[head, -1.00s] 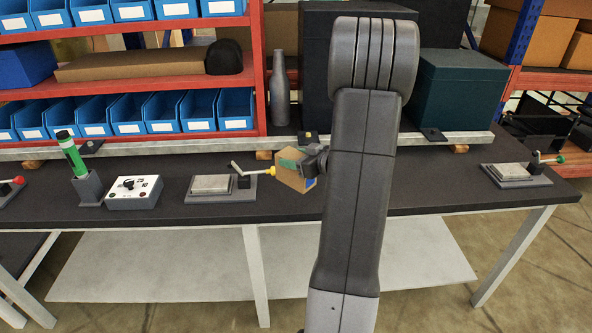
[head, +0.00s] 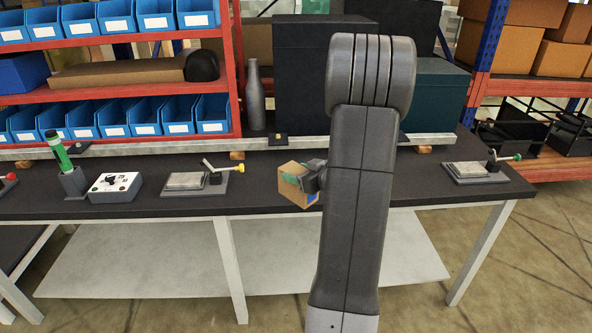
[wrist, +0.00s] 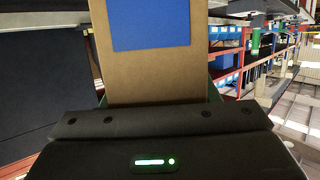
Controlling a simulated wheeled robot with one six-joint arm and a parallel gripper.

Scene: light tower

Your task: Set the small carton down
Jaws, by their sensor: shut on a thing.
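The small carton (head: 296,184) is brown cardboard with a green patch and a blue patch. In the head view it shows just left of my arm, over the front part of the dark workbench (head: 262,172). My gripper (head: 312,178) is shut on it from the right side. In the wrist view the carton (wrist: 152,72) fills the upper middle with its blue patch towards the camera, above the gripper's dark body. Much of the gripper is hidden behind my arm in the head view. I cannot tell whether the carton touches the bench.
Left of the carton stands a grey plate with a yellow-knobbed lever (head: 205,180), then a white switch box (head: 114,187) and a green tube in a holder (head: 72,180). A metal rail (head: 300,141) runs behind.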

